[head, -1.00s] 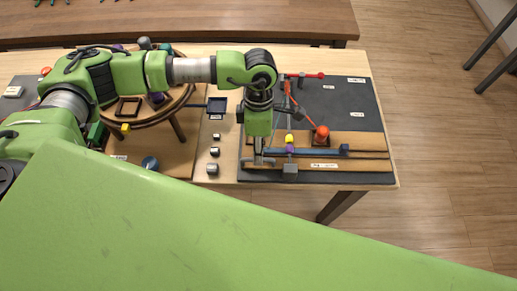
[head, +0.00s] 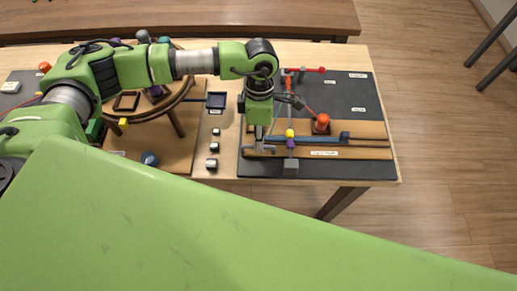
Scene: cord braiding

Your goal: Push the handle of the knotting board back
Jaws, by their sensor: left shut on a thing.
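The knotting board is a wooden board (head: 368,152) on a dark mat at the right of the table, with a blue bar (head: 320,139) across it. A grey handle (head: 262,153) shows at the board's left front corner. My left gripper (head: 260,146) points down there and is shut on the handle; its fingertips are small and partly hidden by the wrist. A red-orange knob (head: 322,122) stands on the board. A yellow piece (head: 290,133) and a purple piece (head: 291,144) sit along a cord in front of the wrist's right side. My right gripper is not in view.
A dark mat (head: 345,97) lies under and behind the board. A grey block (head: 291,167) sits at its front edge.

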